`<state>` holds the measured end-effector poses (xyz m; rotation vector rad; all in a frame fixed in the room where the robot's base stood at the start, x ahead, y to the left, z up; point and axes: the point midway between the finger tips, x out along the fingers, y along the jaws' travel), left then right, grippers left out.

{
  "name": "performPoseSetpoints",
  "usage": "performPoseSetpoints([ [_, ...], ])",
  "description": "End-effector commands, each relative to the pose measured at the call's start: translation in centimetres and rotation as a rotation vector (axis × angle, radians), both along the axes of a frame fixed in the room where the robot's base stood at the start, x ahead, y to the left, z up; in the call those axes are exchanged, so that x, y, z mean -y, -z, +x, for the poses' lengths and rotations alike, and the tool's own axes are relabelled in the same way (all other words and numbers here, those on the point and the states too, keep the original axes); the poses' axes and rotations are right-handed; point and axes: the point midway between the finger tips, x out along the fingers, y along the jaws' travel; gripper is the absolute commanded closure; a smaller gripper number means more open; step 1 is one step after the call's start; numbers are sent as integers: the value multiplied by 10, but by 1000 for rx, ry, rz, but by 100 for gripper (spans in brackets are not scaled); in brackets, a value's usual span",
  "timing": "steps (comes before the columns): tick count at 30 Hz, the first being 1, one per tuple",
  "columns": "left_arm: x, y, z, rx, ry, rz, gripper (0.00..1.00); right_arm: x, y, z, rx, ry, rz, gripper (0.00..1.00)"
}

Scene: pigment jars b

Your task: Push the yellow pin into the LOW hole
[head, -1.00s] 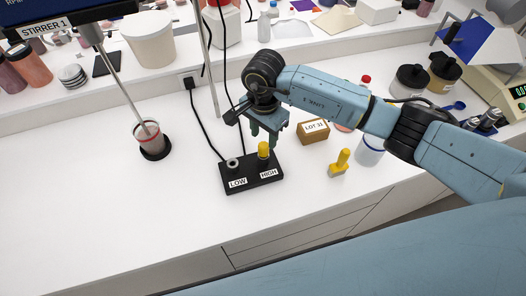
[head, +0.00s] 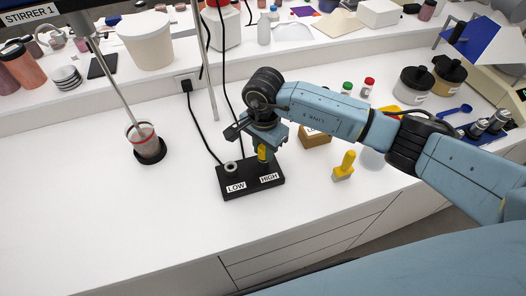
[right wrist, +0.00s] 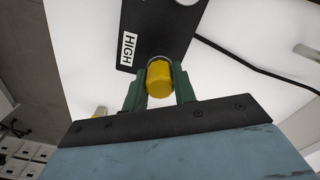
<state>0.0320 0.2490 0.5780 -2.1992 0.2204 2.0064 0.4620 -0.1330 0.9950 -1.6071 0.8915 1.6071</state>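A black block (head: 236,189) stands on the bench with a LOW label at left and a HIGH label at right. The yellow pin (head: 262,153) stands upright on the HIGH side. The LOW hole (head: 231,167) has a pale ring and is empty. My right gripper (head: 262,150) is lowered at the pin. In the right wrist view its green fingers (right wrist: 160,82) stand on both sides of the pin's yellow head (right wrist: 159,80), very close to it. Whether they press on it I cannot tell. My left gripper is not in view.
A second yellow object (head: 344,166) stands on the bench to the right, near a cardboard box (head: 314,139) partly behind my arm. A stirrer cup (head: 147,148) stands at left. A black cable (head: 203,135) runs behind the block. The bench front is clear.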

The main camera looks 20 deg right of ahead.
Motion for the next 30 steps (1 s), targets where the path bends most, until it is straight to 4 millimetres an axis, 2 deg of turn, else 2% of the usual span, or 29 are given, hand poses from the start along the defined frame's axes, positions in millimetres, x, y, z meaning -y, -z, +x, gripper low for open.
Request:
performPoseSetpoints([
  [1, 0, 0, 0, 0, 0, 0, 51, 0, 0, 0, 0, 0, 0, 90],
  [3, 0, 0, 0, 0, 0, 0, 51, 0, 0, 0, 0, 0, 0, 100],
  [5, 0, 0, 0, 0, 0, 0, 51, 0, 0, 0, 0, 0, 0, 100],
  [6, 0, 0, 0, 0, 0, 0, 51, 0, 0, 0, 0, 0, 0, 75],
  [12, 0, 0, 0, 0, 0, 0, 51, 0, 0, 0, 0, 0, 0, 100],
  [30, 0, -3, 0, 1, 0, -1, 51, 0, -6, 0, 1, 0, -1, 100],
])
